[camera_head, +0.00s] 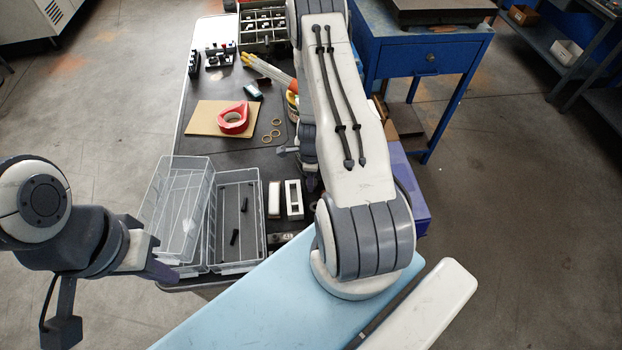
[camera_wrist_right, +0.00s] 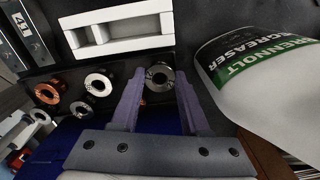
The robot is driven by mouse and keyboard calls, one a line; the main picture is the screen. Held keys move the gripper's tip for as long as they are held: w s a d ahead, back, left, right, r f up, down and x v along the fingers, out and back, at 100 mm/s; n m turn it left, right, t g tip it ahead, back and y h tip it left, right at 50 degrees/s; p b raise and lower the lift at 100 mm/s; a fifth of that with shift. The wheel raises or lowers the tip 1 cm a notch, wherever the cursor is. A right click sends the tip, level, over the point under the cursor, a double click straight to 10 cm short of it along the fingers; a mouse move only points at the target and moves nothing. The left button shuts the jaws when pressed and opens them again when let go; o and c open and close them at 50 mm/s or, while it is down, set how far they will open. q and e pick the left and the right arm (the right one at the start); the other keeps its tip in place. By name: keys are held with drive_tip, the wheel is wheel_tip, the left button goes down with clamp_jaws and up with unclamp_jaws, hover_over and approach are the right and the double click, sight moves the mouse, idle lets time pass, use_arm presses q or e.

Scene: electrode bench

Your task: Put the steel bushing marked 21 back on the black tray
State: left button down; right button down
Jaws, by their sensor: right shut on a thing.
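In the right wrist view my right gripper (camera_wrist_right: 159,76) is shut on a steel bushing (camera_wrist_right: 158,70), held between its fingertips; its marking is too small to read. The black tray (camera_wrist_right: 71,86) lies left of the gripper, with steel bushings (camera_wrist_right: 99,83) and a copper-coloured bushing (camera_wrist_right: 47,93) on it. Another coppery piece shows just behind the left finger.
A white slotted block (camera_wrist_right: 115,30) lies behind the tray; a white degreaser bottle (camera_wrist_right: 265,70) is close right of the gripper. Clear bins (camera_head: 238,220) stand at the table's front left. A red tape roll (camera_head: 234,118) and brass rings (camera_head: 271,135) lie further back.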

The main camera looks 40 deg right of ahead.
drive_tip(key=shift+f, duration=0.1)
drive_tip(key=shift+c, duration=1.6)
unclamp_jaws()
wheel_tip(320, 180, up, 10)
drive_tip(key=p, duration=1)
drive_tip(key=shift+r, duration=0.25)
wheel_tip(320, 180, up, 5)
drive_tip(key=p, duration=0.5)
